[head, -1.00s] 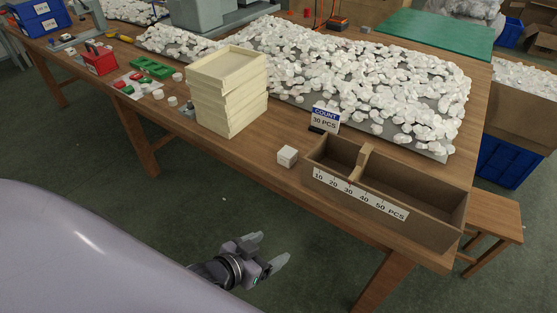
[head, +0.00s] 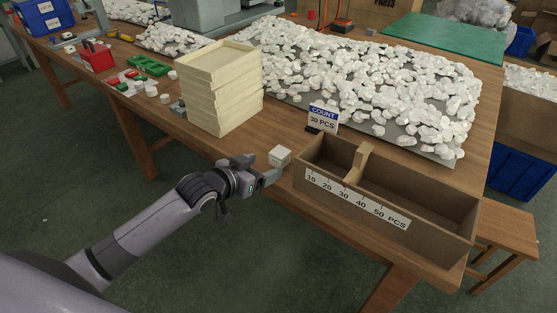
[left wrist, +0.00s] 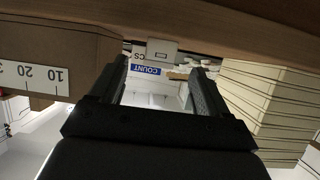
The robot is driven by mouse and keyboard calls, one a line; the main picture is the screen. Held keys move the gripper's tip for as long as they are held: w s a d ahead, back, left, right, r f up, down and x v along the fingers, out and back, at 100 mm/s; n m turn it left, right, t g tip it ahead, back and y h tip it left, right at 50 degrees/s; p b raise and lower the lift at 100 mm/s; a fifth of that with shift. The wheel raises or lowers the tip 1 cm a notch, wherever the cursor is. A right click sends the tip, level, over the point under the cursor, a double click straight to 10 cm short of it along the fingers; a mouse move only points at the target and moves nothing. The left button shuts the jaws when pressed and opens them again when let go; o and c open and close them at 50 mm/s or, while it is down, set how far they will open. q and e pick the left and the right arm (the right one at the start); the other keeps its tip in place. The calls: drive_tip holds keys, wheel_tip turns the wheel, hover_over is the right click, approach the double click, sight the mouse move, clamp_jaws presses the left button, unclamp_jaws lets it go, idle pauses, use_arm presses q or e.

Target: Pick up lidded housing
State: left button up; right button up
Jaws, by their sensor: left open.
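The lidded housing is a small white box (head: 280,155) near the front edge of the wooden table, just left of the cardboard counting box. It also shows in the left wrist view (left wrist: 162,51), where the picture is upside down, between and beyond the fingertips. My left gripper (head: 259,168) is at the table's front edge, open and empty, with its fingers pointing at the housing. In the left wrist view the two fingers (left wrist: 161,70) stand apart on either side of the housing. I cannot tell whether either finger touches it. My right gripper is not in view.
The cardboard counting box (head: 400,212) with its scale stands close on the right. A stack of cream trays (head: 222,90) stands behind left. The COUNT sign (head: 322,115) and a grey mat heaped with white parts (head: 370,85) lie behind.

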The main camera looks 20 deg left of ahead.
sight(275, 161)
use_arm(q)
drive_tip(key=shift+b+x, duration=0.35)
drive_tip(key=shift+x, duration=2.15)
drive_tip(key=c, duration=1.1)
